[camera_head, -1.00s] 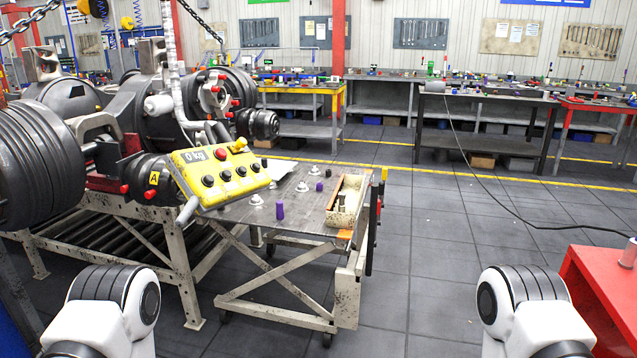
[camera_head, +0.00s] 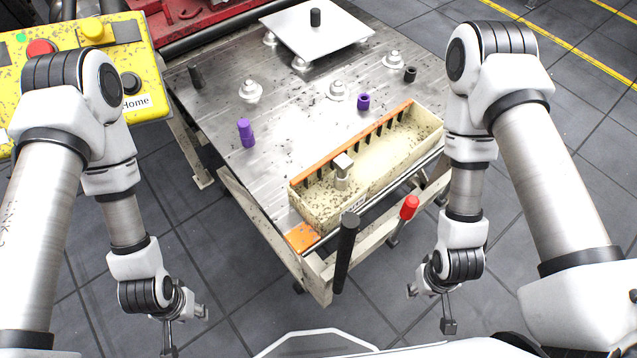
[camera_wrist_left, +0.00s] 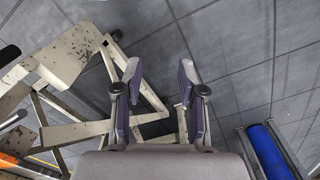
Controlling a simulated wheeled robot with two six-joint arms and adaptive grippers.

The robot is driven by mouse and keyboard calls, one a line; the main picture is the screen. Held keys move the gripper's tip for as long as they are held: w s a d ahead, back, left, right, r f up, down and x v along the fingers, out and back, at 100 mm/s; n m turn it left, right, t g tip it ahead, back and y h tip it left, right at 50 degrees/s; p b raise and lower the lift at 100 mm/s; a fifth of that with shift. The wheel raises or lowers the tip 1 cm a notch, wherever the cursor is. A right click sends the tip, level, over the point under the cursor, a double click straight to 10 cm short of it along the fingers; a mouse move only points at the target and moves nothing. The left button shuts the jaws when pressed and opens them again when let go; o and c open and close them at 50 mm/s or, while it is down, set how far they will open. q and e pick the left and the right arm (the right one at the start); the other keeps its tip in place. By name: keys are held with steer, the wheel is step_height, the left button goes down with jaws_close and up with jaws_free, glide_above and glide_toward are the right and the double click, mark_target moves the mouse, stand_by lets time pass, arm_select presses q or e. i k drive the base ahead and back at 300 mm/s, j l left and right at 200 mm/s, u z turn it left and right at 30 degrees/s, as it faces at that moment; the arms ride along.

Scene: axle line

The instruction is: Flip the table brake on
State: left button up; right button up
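The work table (camera_head: 205,120) stands in front of me with a speckled metal top. At its near edge are an upright black handle (camera_head: 345,252) and a shorter lever with a red grip (camera_head: 408,208). I cannot tell for certain which is the brake. My left gripper (camera_head: 185,327) hangs low, left of the table's near corner, apart from both handles.
A beige bin (camera_head: 400,150) with an orange edge sits along the table's near right side. Purple and black pegs, silver fittings and a raised plate (camera_head: 315,30) are on top. A yellow button box (camera_head: 130,60) hangs at upper left, partly behind my left arm.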

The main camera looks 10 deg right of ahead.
mark_target(411, 203)
steer(key=l+u, duration=0.15)
steer(key=l, duration=0.35)
steer(key=k+l+u, duration=0.15)
steer(key=l, duration=0.35)
steer(key=l+u, duration=0.15)
steer(key=l, duration=0.35)
steer(key=k+l+u, duration=0.15)
steer(key=l, duration=0.35)
